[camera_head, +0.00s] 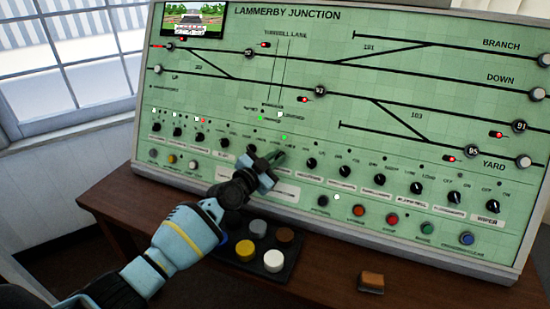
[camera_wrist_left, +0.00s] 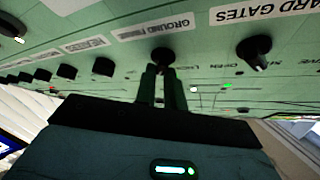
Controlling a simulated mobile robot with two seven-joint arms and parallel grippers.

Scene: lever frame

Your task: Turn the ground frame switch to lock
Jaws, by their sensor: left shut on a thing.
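The ground frame switch is a small black knob (camera_wrist_left: 162,55) on the green panel, beside a label that reads "GROUND FRAME" in the left wrist view. My left gripper (camera_wrist_left: 161,85) has its two fingers at this knob and is shut on it. In the head view my left gripper (camera_head: 268,165) reaches up to the row of knobs left of the panel's middle and hides the switch there. The knob's exact pointing direction is hard to tell behind the fingers. My right gripper is in neither view.
The green "Lammerby Junction" panel (camera_head: 300,60) carries a row of black knobs, including the yard gates knob (camera_wrist_left: 254,52). Coloured buttons line its lower edge. A black tray (camera_head: 291,257) with round pieces and a brown block (camera_head: 371,282) rest on the wooden desk (camera_head: 130,205).

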